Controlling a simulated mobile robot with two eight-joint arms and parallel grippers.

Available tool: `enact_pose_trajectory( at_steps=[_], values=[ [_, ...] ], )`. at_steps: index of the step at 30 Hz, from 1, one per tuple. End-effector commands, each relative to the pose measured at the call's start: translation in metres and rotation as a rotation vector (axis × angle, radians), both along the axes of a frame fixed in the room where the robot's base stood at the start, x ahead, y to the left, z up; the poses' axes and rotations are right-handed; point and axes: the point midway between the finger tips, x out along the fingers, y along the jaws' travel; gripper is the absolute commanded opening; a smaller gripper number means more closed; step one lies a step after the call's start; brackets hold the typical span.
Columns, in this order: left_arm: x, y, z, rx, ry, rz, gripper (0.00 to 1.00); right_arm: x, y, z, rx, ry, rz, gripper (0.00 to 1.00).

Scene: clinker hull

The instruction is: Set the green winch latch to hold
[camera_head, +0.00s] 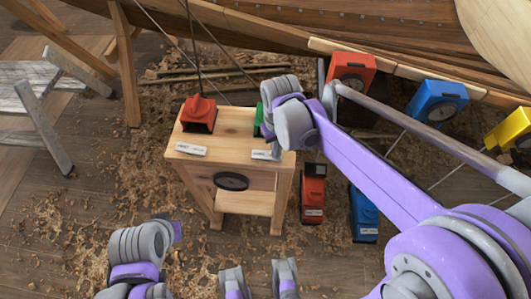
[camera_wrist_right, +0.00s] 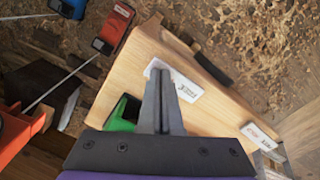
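The green winch latch (camera_head: 259,116) sits on the right part of a small wooden stand (camera_head: 232,124), mostly hidden behind my right wrist. In the right wrist view the green latch (camera_wrist_right: 124,113) shows just left of my fingers, its lower part cut off by the gripper body. I cannot tell its setting. My right gripper (camera_wrist_right: 162,78) is shut with nothing visible between its fingers. The fingertips overlap a white label (camera_wrist_right: 184,84) on the stand top; contact cannot be told. My left gripper (camera_head: 170,229) shows only partly at lower left, away from the stand.
A red latch (camera_head: 199,114) with a taut line stands on the stand's left part. Red (camera_head: 313,194) and blue (camera_head: 364,213) boxes lie on the floor to its right. Red (camera_head: 352,68), blue (camera_head: 437,99) and yellow (camera_head: 508,130) units line the hull. A sawhorse (camera_head: 44,100) stands left.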

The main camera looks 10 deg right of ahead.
Motion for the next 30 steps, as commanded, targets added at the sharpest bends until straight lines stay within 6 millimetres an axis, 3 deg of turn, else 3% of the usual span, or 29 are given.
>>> enact_pose_trajectory(
  at_steps=[11,30],
  values=[
    [0.0,0.0,0.0,0.0,0.0,0.0,0.0,0.0,0.0,-0.001,0.0,-0.001,0.0,0.0],
    [0.006,0.0,0.039,0.0,-0.013,0.0,0.0,0.0,0.0,0.049,0.0,-0.001,0.0,0.0]
  ],
)
